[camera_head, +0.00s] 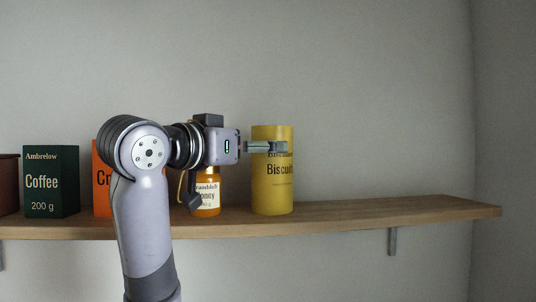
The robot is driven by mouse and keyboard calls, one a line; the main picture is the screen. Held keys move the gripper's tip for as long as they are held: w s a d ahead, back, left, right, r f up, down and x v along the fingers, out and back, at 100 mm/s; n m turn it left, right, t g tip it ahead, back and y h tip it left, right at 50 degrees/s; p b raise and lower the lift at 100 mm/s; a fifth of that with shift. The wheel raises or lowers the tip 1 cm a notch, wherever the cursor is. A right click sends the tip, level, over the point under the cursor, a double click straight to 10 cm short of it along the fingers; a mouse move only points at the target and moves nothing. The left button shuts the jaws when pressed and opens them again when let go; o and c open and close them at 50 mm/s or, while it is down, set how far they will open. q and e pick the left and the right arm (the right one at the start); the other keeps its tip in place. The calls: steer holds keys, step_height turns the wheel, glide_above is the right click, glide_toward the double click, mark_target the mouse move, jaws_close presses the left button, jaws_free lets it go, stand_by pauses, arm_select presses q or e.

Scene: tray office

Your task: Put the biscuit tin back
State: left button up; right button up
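The yellow biscuit tin (272,190) stands upright on the wooden shelf (350,213), right of the other goods. My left gripper (268,147) reaches in from the left at the height of the tin's upper part. A finger lies across the front of the tin and covers part of its lettering. The other finger is not clearly visible, so I cannot tell whether the gripper is closed on the tin. My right gripper is not in view.
Left of the tin stand an amber honey jar (207,200), an orange box (102,190) and a dark green coffee box (51,182), with a brown item (9,185) at the left edge. My arm partly hides the jar and orange box. The shelf right of the tin is clear.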

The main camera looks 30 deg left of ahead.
arm_select(q)
steer(key=s+a+b, duration=0.1)
steer(key=s, duration=0.6)
stand_by(0.4)
